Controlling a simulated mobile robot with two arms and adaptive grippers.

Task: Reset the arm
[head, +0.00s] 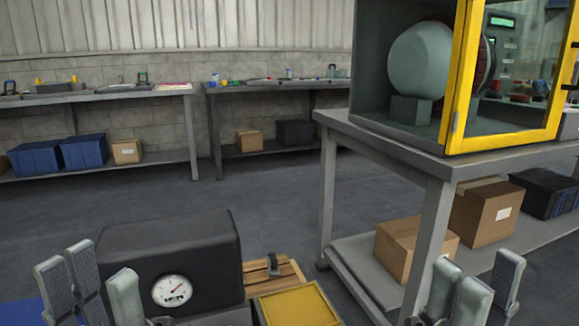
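My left gripper (104,290) is at the bottom left of the head view, with its grey fingers pointing up. A gap shows between its fingers and nothing is held in it. It is in front of the left side of a black box with a round white gauge (172,290). My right gripper (482,290) is at the bottom right, also with its fingers up, apart and empty. It is in front of the workbench's lower shelf. The lower parts of both grippers are cut off by the picture's edge.
A yellow-topped box (297,306) and a wooden crate (272,274) are beside the black box. A grey workbench (437,165) with a yellow-framed cabinet (460,90) stands at the right, cardboard boxes (484,210) below. Two benches line the back wall. The floor (250,190) between is clear.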

